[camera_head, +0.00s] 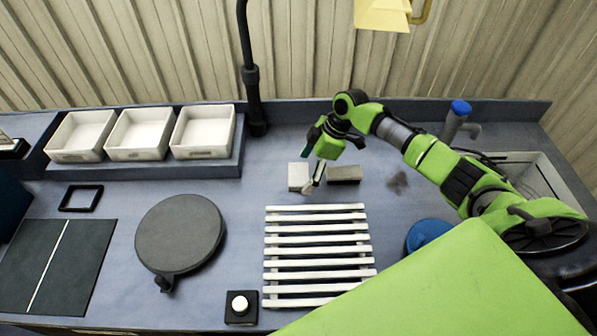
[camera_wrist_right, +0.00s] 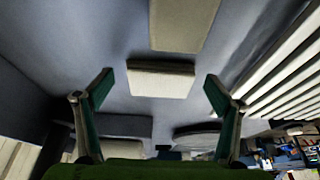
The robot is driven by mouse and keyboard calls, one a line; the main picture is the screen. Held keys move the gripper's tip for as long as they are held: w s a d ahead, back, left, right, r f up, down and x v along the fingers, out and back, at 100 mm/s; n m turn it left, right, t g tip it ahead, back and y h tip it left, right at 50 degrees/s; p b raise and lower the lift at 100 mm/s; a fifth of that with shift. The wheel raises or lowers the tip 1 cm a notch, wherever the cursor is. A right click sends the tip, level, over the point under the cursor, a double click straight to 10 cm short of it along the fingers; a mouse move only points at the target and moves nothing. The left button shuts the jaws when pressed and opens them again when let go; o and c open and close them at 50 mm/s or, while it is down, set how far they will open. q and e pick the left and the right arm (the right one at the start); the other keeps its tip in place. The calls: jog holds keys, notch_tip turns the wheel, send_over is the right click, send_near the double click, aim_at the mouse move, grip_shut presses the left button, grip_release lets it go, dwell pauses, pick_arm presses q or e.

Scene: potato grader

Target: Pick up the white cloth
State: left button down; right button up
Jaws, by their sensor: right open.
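The white cloth (camera_head: 298,177), a small pale folded block, lies on the blue-grey worktop behind the slatted rack. My right gripper (camera_head: 312,166) is open and empty just above it, pointing down. In the right wrist view the white cloth (camera_wrist_right: 160,80) lies ahead between the two spread fingers (camera_wrist_right: 159,88). I see no finger touching it. A similar grey folded block (camera_head: 344,174) lies just right of the cloth, and it also shows in the wrist view (camera_wrist_right: 182,25). My left gripper is not in view.
A white slatted rack (camera_head: 317,240) lies in front of the cloth. Three white trays (camera_head: 141,132) stand at the back left near a black post (camera_head: 252,90). A round dark disc (camera_head: 180,234) lies front left. A sink (camera_head: 540,175) is at the right.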

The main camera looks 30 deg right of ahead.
jog(key=shift+w+f, duration=0.1)
jog(key=shift+f, duration=0.05)
jog(key=c, duration=1.1)
jog(key=shift+c, duration=0.4)
jog(key=shift+r, duration=0.2)
jog(key=shift+r+b, duration=0.2)
jog(key=shift+b, duration=0.2)
notch_tip(320, 180, up, 2)
jog(key=shift+r+b, duration=0.15)
jog(key=shift+b, duration=0.75)
jog(key=s+d+r+b, duration=0.5)
jog(key=s+r, duration=0.5)
jog(key=s, duration=0.3)
